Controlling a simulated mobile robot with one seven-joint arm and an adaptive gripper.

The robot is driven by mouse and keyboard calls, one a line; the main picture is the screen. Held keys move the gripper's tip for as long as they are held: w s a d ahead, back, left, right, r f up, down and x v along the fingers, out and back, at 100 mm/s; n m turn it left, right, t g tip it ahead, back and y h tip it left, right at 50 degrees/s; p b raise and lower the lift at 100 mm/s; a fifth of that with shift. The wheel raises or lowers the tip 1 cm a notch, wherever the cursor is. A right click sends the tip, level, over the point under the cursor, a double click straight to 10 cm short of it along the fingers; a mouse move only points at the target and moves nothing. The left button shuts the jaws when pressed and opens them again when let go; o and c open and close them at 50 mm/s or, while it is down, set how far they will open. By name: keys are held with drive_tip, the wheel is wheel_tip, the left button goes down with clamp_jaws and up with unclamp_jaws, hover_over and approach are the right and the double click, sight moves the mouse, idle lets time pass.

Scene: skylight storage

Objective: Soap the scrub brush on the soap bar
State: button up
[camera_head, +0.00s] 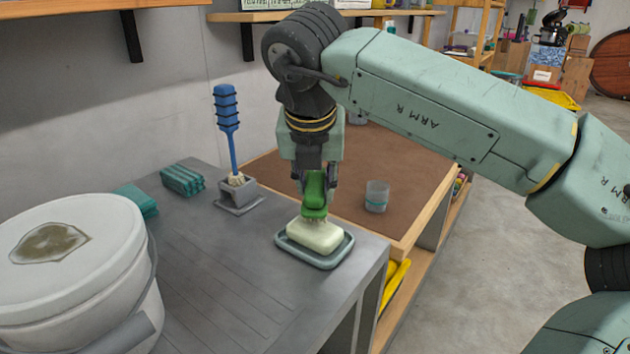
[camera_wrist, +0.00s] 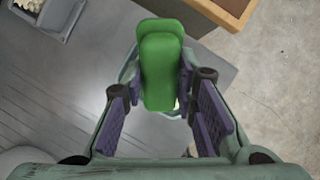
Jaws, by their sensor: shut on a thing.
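My gripper (camera_head: 315,180) points down over the grey bench and is shut on the green scrub brush (camera_head: 315,205). The brush's bristles point down and appear to touch the top of the pale soap bar (camera_head: 314,236). The soap bar lies in a grey-blue soap dish (camera_head: 318,262) near the bench's right edge. In the wrist view the green brush (camera_wrist: 160,65) sits between the purple finger pads of my gripper (camera_wrist: 166,118). There the brush hides nearly all of the soap and much of the dish.
A white lidded bucket (camera_head: 75,260) stands at the left. A clear cup (camera_head: 377,196) stands on the brown-topped table (camera_head: 400,160). The bench's middle (camera_head: 215,265) is free.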

sight(315, 181)
drive_tip(key=shift+f+b, duration=0.55)
drive_tip(key=shift+b, duration=0.1)
idle(1.9)
drive_tip(key=shift+r+p, duration=2.2)
drive_tip(key=shift+r, duration=1.4)
drive_tip(key=shift+f, duration=0.1)
